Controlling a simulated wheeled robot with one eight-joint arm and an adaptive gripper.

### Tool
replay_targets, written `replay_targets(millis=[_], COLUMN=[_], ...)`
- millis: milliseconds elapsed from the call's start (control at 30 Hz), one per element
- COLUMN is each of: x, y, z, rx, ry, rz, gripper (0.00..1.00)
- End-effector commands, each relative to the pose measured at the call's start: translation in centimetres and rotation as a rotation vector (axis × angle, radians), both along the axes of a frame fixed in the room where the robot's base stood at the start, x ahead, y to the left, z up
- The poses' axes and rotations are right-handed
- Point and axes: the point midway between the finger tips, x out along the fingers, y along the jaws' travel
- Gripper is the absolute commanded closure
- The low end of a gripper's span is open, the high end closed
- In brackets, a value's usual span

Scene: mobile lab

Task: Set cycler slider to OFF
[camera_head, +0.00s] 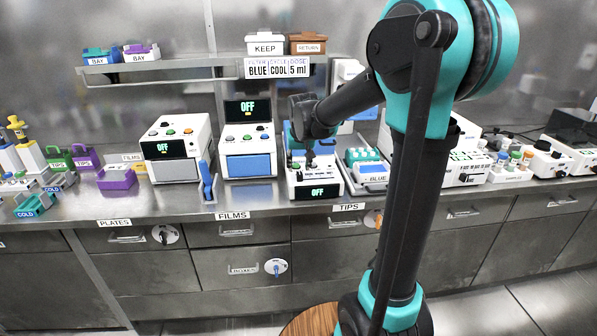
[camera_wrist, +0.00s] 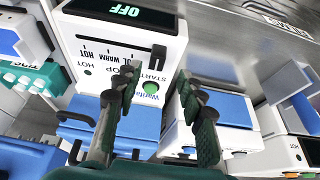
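The cycler (camera_head: 318,187) is a white unit on the bench with a green "OFF" readout on its front. In the wrist view its panel (camera_wrist: 75,25) fills the upper left, with the readout at the top and a slider scale with upside-down WARM and HOT labels. A dark upright handle (camera_wrist: 158,56) stands near the right end of the scale. A green button (camera_wrist: 151,87) sits below it. My gripper (camera_wrist: 162,85) is open and empty, its fingers apart over the panel's near part. My gripper (camera_head: 306,150) hides part of the cycler in the head view.
A white unit with a blue front (camera_head: 249,166) and another "OFF" readout stands left of the cycler. Further left is a white unit with knobs (camera_head: 178,135). A shelf (camera_head: 165,78) hangs above.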

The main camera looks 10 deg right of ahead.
Motion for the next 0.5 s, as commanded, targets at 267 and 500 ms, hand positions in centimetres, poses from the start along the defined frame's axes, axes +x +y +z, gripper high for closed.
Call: replay_targets(millis=[267, 500], x=[-2.0, -2.7], y=[0.1, 0.1], z=[4.8, 6.4], rx=[0.001, 0.001], ry=[0.000, 0.000], rz=[0.001, 0.001], gripper=[0.60, 0.60])
